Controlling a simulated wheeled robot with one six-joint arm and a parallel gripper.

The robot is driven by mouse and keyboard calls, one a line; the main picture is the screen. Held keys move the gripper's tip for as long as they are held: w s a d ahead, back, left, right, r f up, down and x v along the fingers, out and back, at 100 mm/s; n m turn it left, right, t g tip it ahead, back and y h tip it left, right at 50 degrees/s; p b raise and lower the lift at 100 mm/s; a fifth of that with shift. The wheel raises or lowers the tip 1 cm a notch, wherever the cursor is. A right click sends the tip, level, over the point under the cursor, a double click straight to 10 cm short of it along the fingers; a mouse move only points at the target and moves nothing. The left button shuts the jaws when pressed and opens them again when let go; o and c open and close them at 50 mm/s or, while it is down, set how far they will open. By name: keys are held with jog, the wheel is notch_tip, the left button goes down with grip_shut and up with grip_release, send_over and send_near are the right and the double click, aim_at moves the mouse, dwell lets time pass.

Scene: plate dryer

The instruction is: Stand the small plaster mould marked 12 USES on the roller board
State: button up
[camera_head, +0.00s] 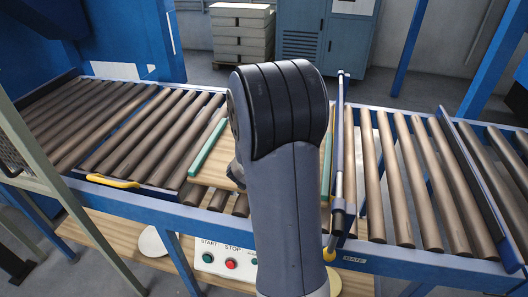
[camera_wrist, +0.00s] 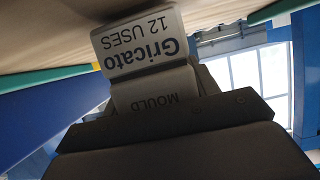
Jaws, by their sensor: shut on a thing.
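The small plaster mould (camera_wrist: 145,42) is pale grey and reads "Gricato 12 USES" and "MOULD", upside down in the wrist view. My gripper (camera_wrist: 158,103) is shut on it. The mould's lettered end is right by the tan board surface (camera_wrist: 45,30); I cannot tell whether they touch. In the head view the wooden roller board (camera_head: 210,181) lies on the rollers between green strips. My arm hides the mould, most of my gripper and the middle of the board there.
Brown rollers (camera_head: 130,125) run left and right in a blue frame. A gate post (camera_head: 340,150) stands just right of the board. A START/STOP box (camera_head: 225,259) is below the front rail. A yellow handle (camera_head: 112,181) is at the left. Stacked pale blocks (camera_head: 240,35) stand behind.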

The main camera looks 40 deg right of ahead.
jog(key=shift+f, duration=0.2)
jog(key=shift+f, duration=0.2)
jog(key=o, duration=1.2)
jog(key=shift+r, duration=0.1)
jog(key=shift+r, duration=0.2)
jog(key=p+v, duration=0.2)
jog(key=v, duration=1)
jog(key=shift+f, duration=0.1)
